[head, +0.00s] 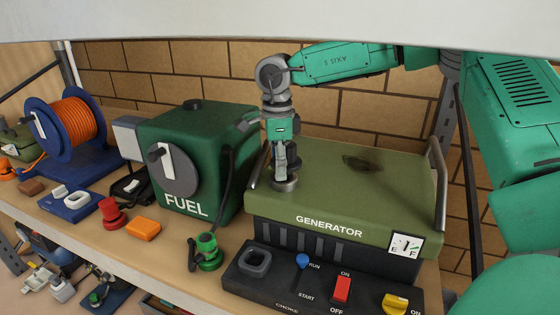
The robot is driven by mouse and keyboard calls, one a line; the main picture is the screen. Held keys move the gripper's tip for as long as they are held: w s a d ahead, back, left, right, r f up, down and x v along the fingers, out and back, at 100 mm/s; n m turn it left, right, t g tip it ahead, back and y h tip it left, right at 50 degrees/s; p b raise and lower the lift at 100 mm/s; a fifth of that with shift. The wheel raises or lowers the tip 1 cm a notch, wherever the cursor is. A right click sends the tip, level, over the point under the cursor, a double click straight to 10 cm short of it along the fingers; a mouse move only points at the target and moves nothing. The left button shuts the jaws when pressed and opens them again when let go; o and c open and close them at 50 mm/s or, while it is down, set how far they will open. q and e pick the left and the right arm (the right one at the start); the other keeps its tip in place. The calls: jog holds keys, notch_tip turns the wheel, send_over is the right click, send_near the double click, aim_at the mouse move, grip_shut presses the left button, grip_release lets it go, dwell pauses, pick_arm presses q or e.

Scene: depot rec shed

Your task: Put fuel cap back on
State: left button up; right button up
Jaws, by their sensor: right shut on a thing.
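The olive-green generator (335,210) stands on the shelf, with a fuel gauge (405,245) on its front right corner. My right gripper (284,168) points straight down over the left part of the generator's top. It is shut on a round grey metal piece, which looks like the fuel cap (286,184). The cap is at or just above the top surface; I cannot tell whether it sits on a filler neck, as anything under it is hidden. A dark stain-like patch (362,163) lies on the top to the right. My left gripper is out of view.
A green FUEL box (185,165) with a grey dial stands close left of the gripper. A metal handle rail (437,180) rises at the generator's right. A control panel (320,285) lies in front. An orange cable reel (65,125) stands far left.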

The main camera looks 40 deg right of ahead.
jog(key=shift+a+r, duration=0.2)
jog(key=shift+a, duration=0.4)
jog(key=shift+d+f, duration=0.2)
jog(key=shift+d, duration=0.75)
jog(key=shift+a+r, duration=0.15)
jog(key=shift+a, duration=0.5)
jog(key=shift+d, duration=0.1)
jog(key=shift+d+f, duration=0.25)
jog(key=shift+f, duration=0.15)
jog(key=shift+a+f, duration=0.25)
jog(key=shift+a, duration=0.1)
jog(key=shift+d+f, duration=0.15)
jog(key=shift+f, duration=0.7)
